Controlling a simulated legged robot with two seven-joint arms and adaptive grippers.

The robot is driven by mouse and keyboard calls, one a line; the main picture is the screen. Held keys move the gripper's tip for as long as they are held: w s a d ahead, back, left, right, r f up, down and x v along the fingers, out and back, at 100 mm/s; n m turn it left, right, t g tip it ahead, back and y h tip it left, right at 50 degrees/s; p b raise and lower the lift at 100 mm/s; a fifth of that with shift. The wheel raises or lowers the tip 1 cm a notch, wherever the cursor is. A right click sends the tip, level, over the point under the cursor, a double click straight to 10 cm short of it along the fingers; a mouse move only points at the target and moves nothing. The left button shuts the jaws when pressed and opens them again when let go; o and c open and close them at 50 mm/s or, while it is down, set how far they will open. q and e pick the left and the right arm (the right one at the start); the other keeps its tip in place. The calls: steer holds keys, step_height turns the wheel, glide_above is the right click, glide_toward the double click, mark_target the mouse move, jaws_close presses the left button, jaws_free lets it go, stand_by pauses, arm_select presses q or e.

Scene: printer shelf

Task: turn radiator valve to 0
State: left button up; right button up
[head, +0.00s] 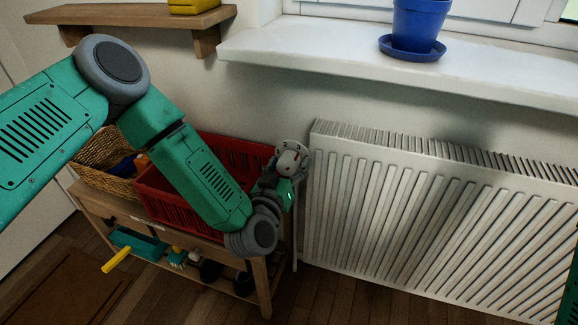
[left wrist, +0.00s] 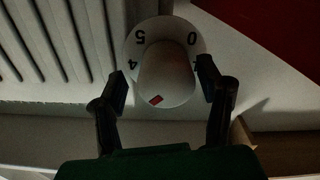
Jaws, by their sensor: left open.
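The white radiator valve (head: 291,159) sits at the radiator's upper left corner, with a round numbered dial behind its knob. In the left wrist view the valve knob (left wrist: 165,75) shows close up, with 5, 0 and 4 readable on the dial. A red mark on the knob is at its lower side, away from the 0. My left gripper (left wrist: 165,85) is open, with one finger on each side of the knob. Whether a finger touches it, I cannot tell. In the head view my left gripper (head: 279,185) is just below the valve, partly hidden by my wrist.
The white radiator (head: 430,215) stands right of the valve under a windowsill (head: 400,68) with a blue pot (head: 418,22). A wooden stand (head: 262,270) with a red crate (head: 160,200) and a wicker basket (head: 95,155) is close below and left of my arm.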

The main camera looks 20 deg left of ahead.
arm_select(q)
steer(key=shift+a, duration=0.2)
steer(key=shift+a+f, duration=0.1)
steer(key=shift+a, duration=0.2)
steer(key=c, duration=1.2)
steer(key=shift+o, duration=0.2)
arm_select(e)
steer(key=shift+a+r, duration=0.1)
steer(key=shift+a, duration=0.15)
arm_select(q)
steer(key=shift+d, duration=0.2)
arm_select(e)
steer(key=shift+d, duration=0.1)
arm_select(q)
steer(key=shift+n, duration=0.4)
